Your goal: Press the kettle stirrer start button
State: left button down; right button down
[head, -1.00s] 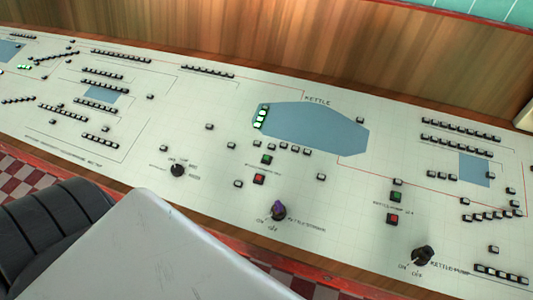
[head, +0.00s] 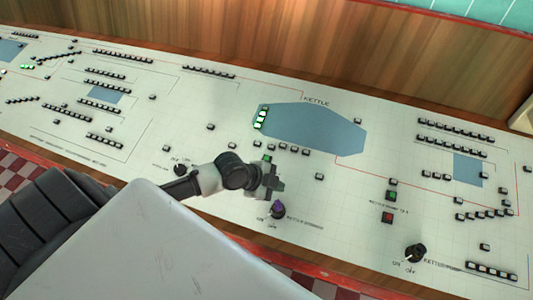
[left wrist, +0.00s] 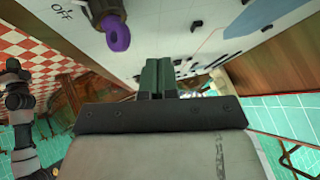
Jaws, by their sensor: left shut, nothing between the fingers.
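The kettle stirrer controls sit on the pale panel (head: 345,205) below the blue kettle shape (head: 312,130). A small green button (head: 267,158) shows just above my left gripper (head: 279,186). The red button below it is hidden behind the gripper. A purple-topped knob (head: 278,209) marked for the stirrer is just below the fingers; its purple top also shows in the left wrist view (left wrist: 116,34). My left gripper's dark green fingers (left wrist: 157,76) are shut and empty, over the panel; I cannot tell if they touch it. My right gripper is not in view.
A second green button (head: 390,196) and red button (head: 387,217) sit to the right, above a black knob (head: 415,253). Rows of small black-and-white switches cover the panel. A wooden wall (head: 300,50) rises behind it.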

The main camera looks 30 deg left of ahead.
aim_at(265, 154)
pick_arm(q)
jog(key=w+a+r+m+t, duration=0.2)
jog(key=w+a+r, duration=0.4)
jog(key=a, duration=0.3)
jog(key=shift+w+a+m, duration=0.3)
jog(key=shift+w+m, duration=0.1)
jog(key=shift+w, duration=0.45)
jog(key=shift+f, duration=0.15)
jog(key=f+b, duration=0.2)
jog(key=w+f+b, duration=0.1)
jog(key=f+b, duration=0.1)
jog(key=f, duration=0.1)
jog(key=f+b, duration=0.2)
jog(key=b, duration=0.1)
jog(key=shift+w+a+f, duration=0.2)
jog(key=shift+f, duration=0.15)
jog(key=shift+w+f+b, duration=0.15)
jog(key=shift+f+b, duration=0.2)
jog(key=shift+b, duration=0.25)
jog(key=shift+w+f+b, duration=0.1)
jog(key=shift+f+b, duration=0.3)
jog(key=shift+b, duration=0.4)
